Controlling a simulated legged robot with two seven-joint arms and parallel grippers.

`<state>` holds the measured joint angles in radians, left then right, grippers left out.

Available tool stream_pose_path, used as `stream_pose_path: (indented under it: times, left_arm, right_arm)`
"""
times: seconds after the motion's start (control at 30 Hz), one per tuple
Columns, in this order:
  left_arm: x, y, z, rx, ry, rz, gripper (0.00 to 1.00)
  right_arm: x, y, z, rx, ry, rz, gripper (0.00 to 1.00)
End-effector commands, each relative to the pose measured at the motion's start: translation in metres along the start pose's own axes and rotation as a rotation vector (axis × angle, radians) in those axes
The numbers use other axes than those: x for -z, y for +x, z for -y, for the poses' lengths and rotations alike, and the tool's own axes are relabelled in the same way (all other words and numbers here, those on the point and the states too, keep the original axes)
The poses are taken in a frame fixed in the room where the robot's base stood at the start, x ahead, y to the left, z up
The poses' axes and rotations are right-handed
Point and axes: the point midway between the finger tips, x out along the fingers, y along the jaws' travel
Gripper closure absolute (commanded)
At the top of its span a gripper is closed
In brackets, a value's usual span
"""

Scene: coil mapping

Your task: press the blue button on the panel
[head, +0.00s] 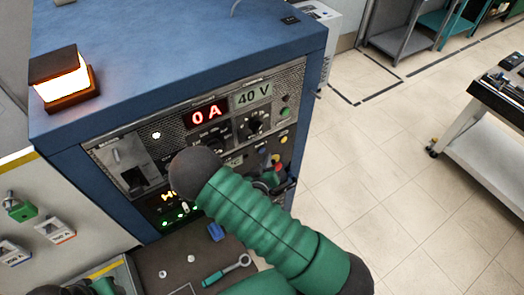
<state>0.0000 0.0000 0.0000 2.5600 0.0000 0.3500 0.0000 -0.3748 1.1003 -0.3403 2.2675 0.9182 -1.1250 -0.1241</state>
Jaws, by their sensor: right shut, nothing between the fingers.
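The panel (222,92) is the grey front of a blue cabinet, with red and green displays and knobs. A small blue button (262,151) shows on its right part, near a yellow button (283,139) and a red one (277,166). My right arm comes in from the lower right in a green sleeve and covers the panel's lower middle. My left gripper is not in view.
A lit orange lamp (62,80) stands on the cabinet top. A dark surface below the panel holds a wrench (228,270) and small parts. A white cart (492,160) stands at the right. The tiled floor (380,165) between is clear.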

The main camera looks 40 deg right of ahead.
Motion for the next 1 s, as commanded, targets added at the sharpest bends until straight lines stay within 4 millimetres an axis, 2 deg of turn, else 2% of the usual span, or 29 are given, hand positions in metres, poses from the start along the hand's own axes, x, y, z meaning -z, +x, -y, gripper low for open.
stream_pose_path:
  times: [1.0]
  left_arm:
    - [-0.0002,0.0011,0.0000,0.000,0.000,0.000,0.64]
  right_arm:
    - [0.0072,0.0081,0.0052,0.000,0.001,0.000,1.00]
